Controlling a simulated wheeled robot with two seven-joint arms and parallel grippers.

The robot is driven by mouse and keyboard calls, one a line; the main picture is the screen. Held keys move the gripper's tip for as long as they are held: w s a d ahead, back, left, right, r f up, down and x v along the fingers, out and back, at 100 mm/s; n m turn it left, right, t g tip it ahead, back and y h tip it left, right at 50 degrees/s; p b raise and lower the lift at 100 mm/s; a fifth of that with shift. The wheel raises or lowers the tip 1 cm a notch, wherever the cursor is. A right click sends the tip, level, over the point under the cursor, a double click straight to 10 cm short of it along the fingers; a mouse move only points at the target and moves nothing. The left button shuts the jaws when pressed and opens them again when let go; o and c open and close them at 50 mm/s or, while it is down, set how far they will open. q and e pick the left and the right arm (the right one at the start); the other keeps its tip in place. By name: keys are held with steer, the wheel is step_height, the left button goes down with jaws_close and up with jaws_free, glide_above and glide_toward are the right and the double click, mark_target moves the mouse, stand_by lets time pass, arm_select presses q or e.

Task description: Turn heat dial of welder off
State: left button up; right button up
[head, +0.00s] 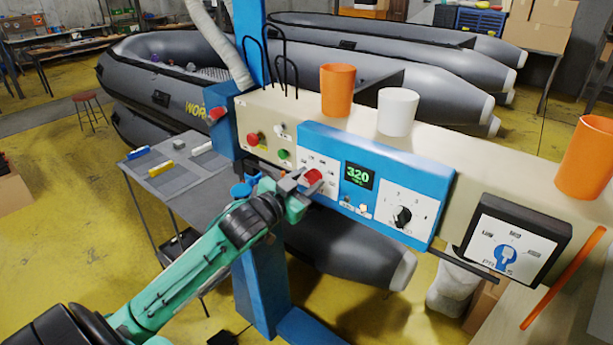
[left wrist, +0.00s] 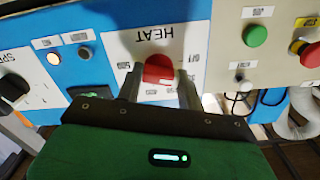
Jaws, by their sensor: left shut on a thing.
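The welder's blue control panel (head: 335,151) is in the middle of the head view. Its red heat dial (head: 313,177) sits on a white plate at the panel's left end. In the left wrist view the red dial (left wrist: 158,69) is under the upside-down word HEAT. My left gripper (head: 300,182) is at the dial, and its two fingers (left wrist: 159,85) are shut on the dial from both sides. The dial's pointer setting is hard to read. The display (head: 359,176) shows 320 in green. My right gripper is not in view.
A black speed knob (head: 402,216) is right of the display. A green button (head: 284,154) and a red stop button (head: 253,139) are left of the panel. Orange (head: 338,92) and white (head: 398,112) cups stand on top. A grey table (head: 190,188) is at left.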

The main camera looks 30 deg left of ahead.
arm_select(q)
steer(key=n+p, duration=0.2)
steer(key=n, duration=0.3)
steer(key=shift+p, duration=0.3)
stand_by(0.4)
steer(key=o, duration=1)
steer(key=shift+a, duration=0.1)
steer(key=shift+f, duration=0.1)
steer(key=shift+s+f, duration=0.1)
steer(key=shift+s, duration=0.35)
steer(key=shift+s+a+b, duration=0.15)
steer(key=shift+s+b, duration=0.55)
steer(key=shift+s, duration=1.45)
steer(key=shift+s+a+b, duration=0.2)
steer(key=shift+s+b, duration=0.5)
steer(key=shift+s, duration=1.45)
steer(key=shift+s+a+b, duration=0.15)
steer(key=shift+s+b, duration=0.55)
steer(key=shift+s, duration=1.45)
steer(key=shift+n, duration=0.3)
